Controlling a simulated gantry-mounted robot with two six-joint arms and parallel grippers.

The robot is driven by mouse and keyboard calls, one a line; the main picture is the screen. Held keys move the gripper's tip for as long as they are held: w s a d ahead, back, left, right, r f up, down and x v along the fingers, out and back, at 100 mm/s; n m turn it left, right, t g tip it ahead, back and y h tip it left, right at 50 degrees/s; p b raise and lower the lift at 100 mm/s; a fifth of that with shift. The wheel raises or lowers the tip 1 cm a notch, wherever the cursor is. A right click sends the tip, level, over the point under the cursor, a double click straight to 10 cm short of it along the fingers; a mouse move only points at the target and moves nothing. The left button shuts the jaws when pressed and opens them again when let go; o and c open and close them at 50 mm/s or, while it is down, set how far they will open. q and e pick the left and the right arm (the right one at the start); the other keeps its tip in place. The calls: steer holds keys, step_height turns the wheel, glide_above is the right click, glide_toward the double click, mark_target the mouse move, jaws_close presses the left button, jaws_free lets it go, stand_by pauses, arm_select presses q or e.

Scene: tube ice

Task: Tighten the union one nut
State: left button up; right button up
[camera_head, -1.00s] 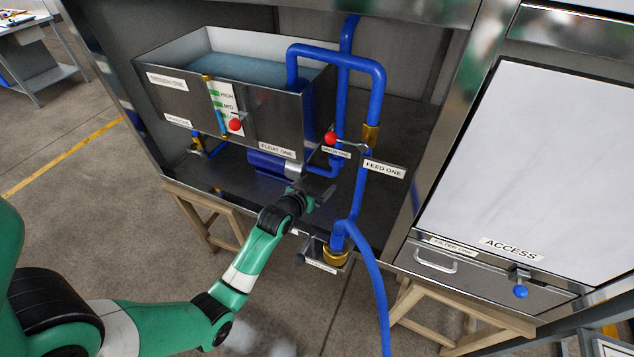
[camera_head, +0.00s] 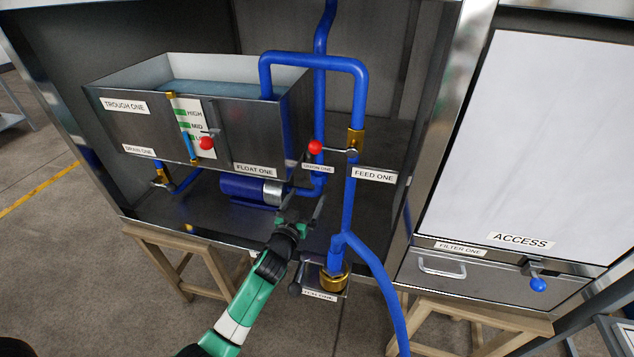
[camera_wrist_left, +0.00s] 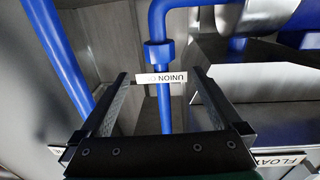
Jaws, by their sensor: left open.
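The union one nut (camera_wrist_left: 159,53) is a blue collar on a thin blue vertical pipe in the left wrist view. The small white UNION ONE label (camera_wrist_left: 160,79) sits close to it, and it also shows in the head view (camera_head: 318,168). My left gripper (camera_head: 306,205) is open and empty, in front of and below the label in the head view. In the left wrist view its two fingers (camera_wrist_left: 158,76) stand on either side of the label and pipe, with the nut centred beyond the tips. No contact shows.
A red-knobbed handle (camera_head: 315,147) is just above the label. The feed pipe (camera_head: 349,205) runs close to the right of the gripper. A blue pump (camera_head: 245,189) lies to the left under the steel trough (camera_head: 140,128). A brass fitting (camera_head: 333,282) is below right.

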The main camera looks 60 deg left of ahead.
mark_target(316, 181)
arm_select(q)
steer(key=b+x, duration=0.4)
steer(key=x, duration=0.5)
steer(key=shift+f, duration=0.15)
steer(key=shift+w+a, duration=0.35)
steer(key=shift+r, duration=0.2)
steer(key=shift+c, duration=0.2)
